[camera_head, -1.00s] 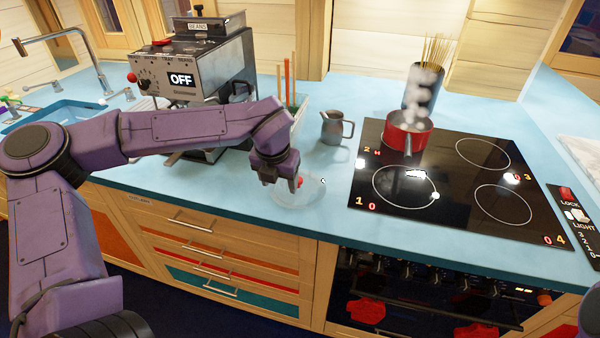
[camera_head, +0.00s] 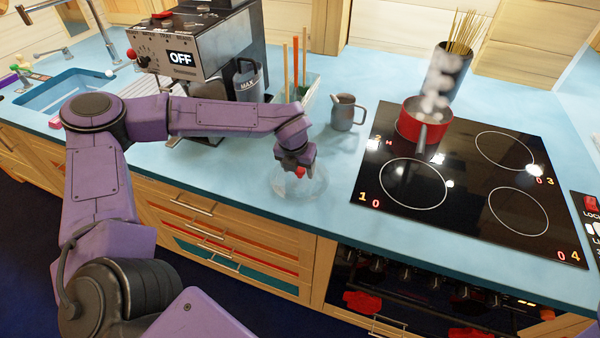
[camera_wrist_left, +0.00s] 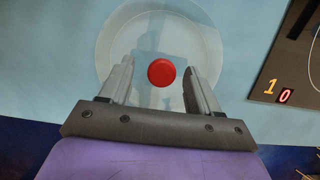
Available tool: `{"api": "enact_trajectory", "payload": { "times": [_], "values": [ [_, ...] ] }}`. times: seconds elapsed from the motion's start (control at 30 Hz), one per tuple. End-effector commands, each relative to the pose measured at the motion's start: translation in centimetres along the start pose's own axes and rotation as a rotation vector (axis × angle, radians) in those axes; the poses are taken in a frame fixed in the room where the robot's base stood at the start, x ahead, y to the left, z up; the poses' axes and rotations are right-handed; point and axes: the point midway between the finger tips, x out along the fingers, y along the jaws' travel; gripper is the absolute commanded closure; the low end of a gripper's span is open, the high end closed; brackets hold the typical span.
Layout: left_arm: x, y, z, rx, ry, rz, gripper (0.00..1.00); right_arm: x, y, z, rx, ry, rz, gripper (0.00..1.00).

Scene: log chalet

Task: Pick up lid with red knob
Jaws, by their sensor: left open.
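The clear glass lid (camera_head: 312,188) lies on the blue counter, left of the cooktop. Its red knob (camera_head: 300,172) shows just below my left gripper (camera_head: 297,168). In the left wrist view the lid (camera_wrist_left: 205,50) is a pale round disc, and the red knob (camera_wrist_left: 161,72) sits between the tips of my left gripper (camera_wrist_left: 160,85). The two fingers are open, one on each side of the knob, with a gap on both sides. I cannot tell how far the fingertips are above the lid. My right gripper is not in view.
A black cooktop (camera_head: 455,205) with a steaming red pot (camera_head: 412,128) is on the right. A grey jug (camera_head: 345,114) stands behind the lid. A coffee machine (camera_head: 195,50) and a utensil holder (camera_head: 312,90) stand behind my left arm. The counter's front edge is close to the lid.

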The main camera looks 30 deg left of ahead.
Motion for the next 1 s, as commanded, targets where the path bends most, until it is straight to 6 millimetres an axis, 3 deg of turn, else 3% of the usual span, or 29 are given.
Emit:
{"api": "enact_trajectory", "payload": {
  "times": [0.27, 0.37, 0.47, 0.5, 0.83, 1.0],
  "values": [
    [0.9, -0.1, 0.0, 0.001, -0.001, -0.001, 0.38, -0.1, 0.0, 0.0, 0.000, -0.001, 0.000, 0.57],
    [0.9, -0.1, 0.0, 0.002, -0.001, -0.001, 0.64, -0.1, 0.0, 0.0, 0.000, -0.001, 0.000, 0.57],
    [0.9, -0.1, 0.0, 0.002, 0.000, -0.001, 0.96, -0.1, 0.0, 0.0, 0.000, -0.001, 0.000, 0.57],
    [0.9, -0.1, 0.0, 0.002, 0.000, -0.001, 1.00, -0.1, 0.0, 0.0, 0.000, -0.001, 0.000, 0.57],
    [0.5, -0.2, 0.2, 0.002, -0.002, -0.001, 1.00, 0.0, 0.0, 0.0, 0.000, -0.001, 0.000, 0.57],
    [-2.0, -0.2, 0.9, 0.002, -0.007, -0.003, 1.00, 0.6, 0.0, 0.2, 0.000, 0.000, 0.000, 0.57]
  ]
}}
